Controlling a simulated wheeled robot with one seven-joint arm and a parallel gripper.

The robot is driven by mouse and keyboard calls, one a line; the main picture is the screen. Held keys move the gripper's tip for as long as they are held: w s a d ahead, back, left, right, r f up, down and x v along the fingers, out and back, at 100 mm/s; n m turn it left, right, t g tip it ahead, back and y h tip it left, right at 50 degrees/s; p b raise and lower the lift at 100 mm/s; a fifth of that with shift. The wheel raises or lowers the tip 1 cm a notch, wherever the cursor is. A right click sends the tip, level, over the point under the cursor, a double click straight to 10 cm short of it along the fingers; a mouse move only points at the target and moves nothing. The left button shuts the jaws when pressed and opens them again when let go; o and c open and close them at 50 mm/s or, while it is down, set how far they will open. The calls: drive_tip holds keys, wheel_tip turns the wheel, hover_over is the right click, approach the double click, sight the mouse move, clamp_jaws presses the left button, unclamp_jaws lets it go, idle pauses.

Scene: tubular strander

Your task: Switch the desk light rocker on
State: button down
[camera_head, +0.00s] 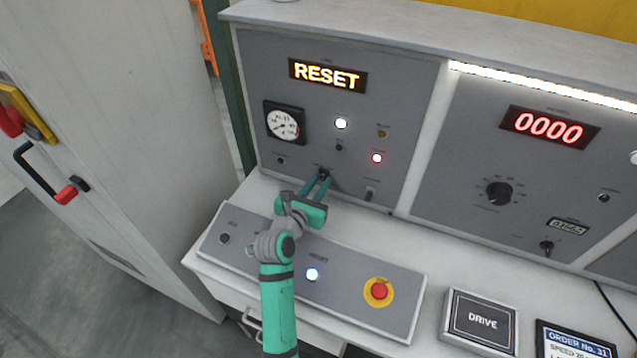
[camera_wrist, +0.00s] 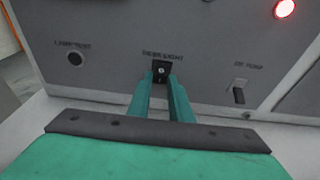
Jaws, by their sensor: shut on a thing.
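The desk light rocker (camera_wrist: 161,67) is a small black switch with a pale spot, under a blurred label that seems to read DESK LIGHT. In the head view the rocker (camera_head: 325,173) sits low on the grey upright panel. My gripper (camera_wrist: 162,84) has its two teal fingers at the rocker, one at each side of its lower part, shut on it. In the head view my gripper (camera_head: 319,183) reaches up to the panel from the front. The fingers partly cover the rocker, and I cannot tell which way it is tipped.
An oil pump switch (camera_wrist: 239,92) is to the right and a lamp test button (camera_wrist: 76,58) to the left. Below, the sloped console (camera_head: 340,300) carries a red emergency button (camera_head: 379,291). A white light strip (camera_head: 540,85) glows above the right panel. A grey cabinet (camera_head: 110,130) stands left.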

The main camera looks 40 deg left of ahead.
drive_tip(key=c, duration=1.6)
unclamp_jaws()
drive_tip(key=shift+s, duration=0.1)
drive_tip(key=shift+s, duration=0.1)
drive_tip(key=v, duration=1)
drive_tip(key=shift+s+r, duration=0.1)
drive_tip(key=shift+s, duration=0.15)
drive_tip(key=shift+s, duration=0.1)
